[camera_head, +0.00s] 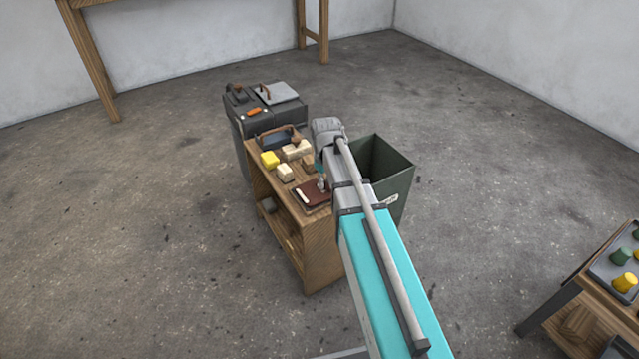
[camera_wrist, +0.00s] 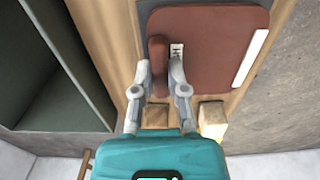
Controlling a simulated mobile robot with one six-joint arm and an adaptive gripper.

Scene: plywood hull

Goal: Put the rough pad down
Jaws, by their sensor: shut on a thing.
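My gripper (camera_wrist: 159,68) is shut on a reddish-brown pad (camera_wrist: 158,52), which shows as a narrow rounded piece between the two fingertips. In the head view my gripper (camera_head: 322,184) is over the near end of the wooden bench. A flat dark red board (camera_wrist: 215,45) with a white strip along one edge lies beneath and beside the held pad. The board also shows in the head view (camera_head: 313,195). A small white label with dark marks (camera_wrist: 177,52) is beside the right fingertip. I cannot tell whether the held pad touches the board.
The wooden bench (camera_head: 318,250) also holds a yellow block (camera_head: 269,160), several pale blocks (camera_head: 285,172) and a dark handled tool (camera_head: 278,136). An open green bin (camera_head: 402,178) stands right of the bench. A dark cabinet (camera_head: 290,112) stands behind it. The floor at left is clear.

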